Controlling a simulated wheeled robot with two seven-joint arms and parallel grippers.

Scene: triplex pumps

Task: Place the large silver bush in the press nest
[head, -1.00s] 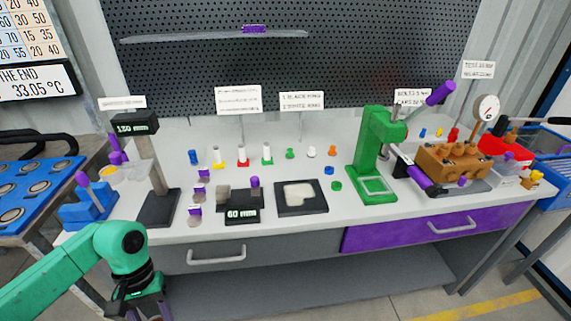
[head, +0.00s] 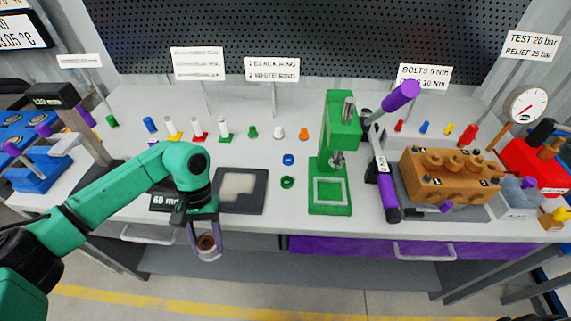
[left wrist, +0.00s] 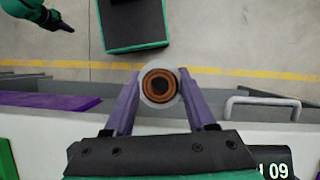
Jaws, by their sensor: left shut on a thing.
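The large silver bush (left wrist: 146,96) is a pale grey ring with an orange-brown and dark inside. My left gripper (left wrist: 160,84) is shut on it, with one purple finger on each side. In the head view the left gripper (head: 207,250) holds the bush (head: 207,243) in front of the bench's front edge. The green press (head: 340,125) stands to the right on the bench. Its base has a pale square outline, the nest (head: 329,191), which looks empty. My right gripper (left wrist: 60,22) shows small at the upper left of the left wrist view; its jaws are unclear.
A black tray with a pale pad (head: 258,198) lies behind the left gripper. Blue (head: 288,159) and green (head: 287,182) rings lie left of the press. The purple-ended press lever (head: 399,96) and orange pump block (head: 450,172) stand to its right. The purple drawer (head: 350,246) is shut.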

